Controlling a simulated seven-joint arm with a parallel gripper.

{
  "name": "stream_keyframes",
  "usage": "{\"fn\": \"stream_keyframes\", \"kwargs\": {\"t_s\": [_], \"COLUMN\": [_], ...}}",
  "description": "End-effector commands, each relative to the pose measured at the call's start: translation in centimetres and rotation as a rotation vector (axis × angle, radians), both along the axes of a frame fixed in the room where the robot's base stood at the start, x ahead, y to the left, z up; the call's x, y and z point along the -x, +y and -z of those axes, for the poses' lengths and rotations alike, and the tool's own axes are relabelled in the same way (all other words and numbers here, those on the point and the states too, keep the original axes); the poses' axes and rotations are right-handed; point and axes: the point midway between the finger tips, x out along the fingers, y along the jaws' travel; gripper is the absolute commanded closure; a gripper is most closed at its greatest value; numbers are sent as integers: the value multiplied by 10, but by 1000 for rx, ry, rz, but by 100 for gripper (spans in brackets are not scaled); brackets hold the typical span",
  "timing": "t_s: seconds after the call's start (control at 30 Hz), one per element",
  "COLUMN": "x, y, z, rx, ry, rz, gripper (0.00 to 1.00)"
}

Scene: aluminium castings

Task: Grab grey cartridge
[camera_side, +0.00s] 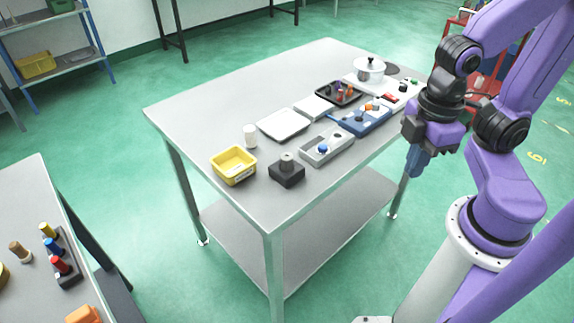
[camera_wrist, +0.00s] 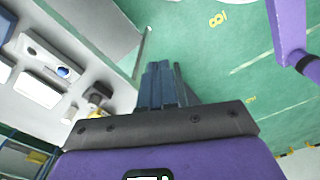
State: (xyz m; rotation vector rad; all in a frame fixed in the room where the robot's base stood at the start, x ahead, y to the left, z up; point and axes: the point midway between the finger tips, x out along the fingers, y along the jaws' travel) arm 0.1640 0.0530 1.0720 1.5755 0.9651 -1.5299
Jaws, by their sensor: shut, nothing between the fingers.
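The grey cartridge (camera_side: 287,158) looks to be the short grey cylinder upright in a black block (camera_side: 287,175) near the table's front corner in the side view. My gripper (camera_side: 415,172) hangs beyond the right edge of the table, pointing down, well apart from the cartridge. Its fingers are shut and empty; they also show in the wrist view (camera_wrist: 160,82), over the green floor. I cannot make out the grey cartridge in the wrist view.
On the table (camera_side: 190,103) are a yellow bin (camera_side: 234,166), a white cylinder (camera_side: 250,136), a grey tray with a blue piece (camera_side: 338,147), a blue tray (camera_side: 372,122) and a pot (camera_side: 369,70). A second table at left holds a rack (camera_side: 70,268) of coloured cartridges.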

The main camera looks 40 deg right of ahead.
Motion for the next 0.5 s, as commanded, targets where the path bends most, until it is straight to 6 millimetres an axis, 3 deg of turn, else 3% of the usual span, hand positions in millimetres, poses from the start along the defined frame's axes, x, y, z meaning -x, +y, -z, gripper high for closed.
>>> {"fn": "stream_keyframes", "kwargs": {"t_s": [0.47,0.5], "x": [0,0], "y": [0,0], "z": [0,0], "rx": [0,0], "ry": [0,0], "rz": [0,0], "gripper": [100,97]}}
